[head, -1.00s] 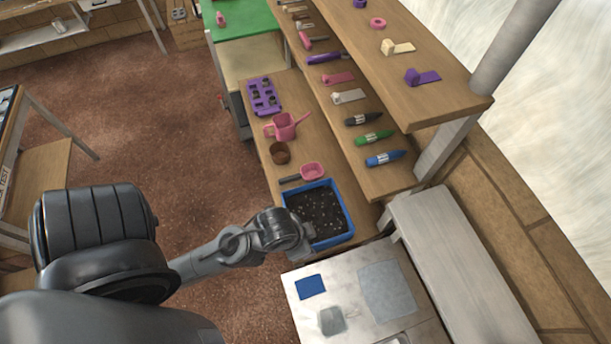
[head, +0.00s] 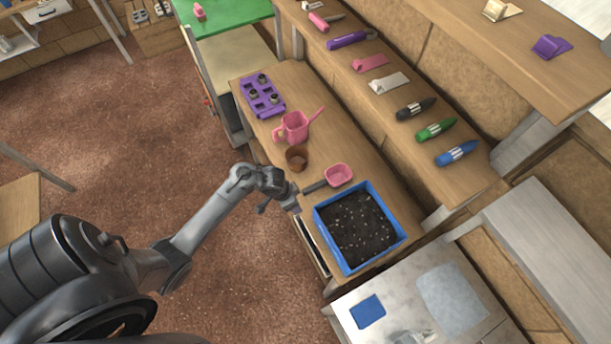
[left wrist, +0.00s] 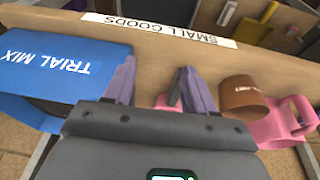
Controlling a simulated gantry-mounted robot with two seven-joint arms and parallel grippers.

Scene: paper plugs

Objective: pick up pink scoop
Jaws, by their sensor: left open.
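The pink scoop (head: 338,175) lies on the wooden bench, its dark handle (head: 314,187) pointing left toward the bench's front edge. My left gripper (head: 293,204) is open at that edge, close to the handle's end. In the left wrist view, my left gripper (left wrist: 158,68) has its two fingers apart. The dark handle (left wrist: 175,88) shows beside the right finger, and a bit of the pink bowl (left wrist: 163,102) shows behind. I cannot tell whether the finger touches the handle. My right gripper is not in view.
A blue tray of soil (head: 357,228) stands right beside the scoop. A brown pot (head: 297,158), a pink watering can (head: 294,127) and a purple seedling tray (head: 262,95) stand farther back. A raised shelf (head: 400,135) with tools and markers runs along the right.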

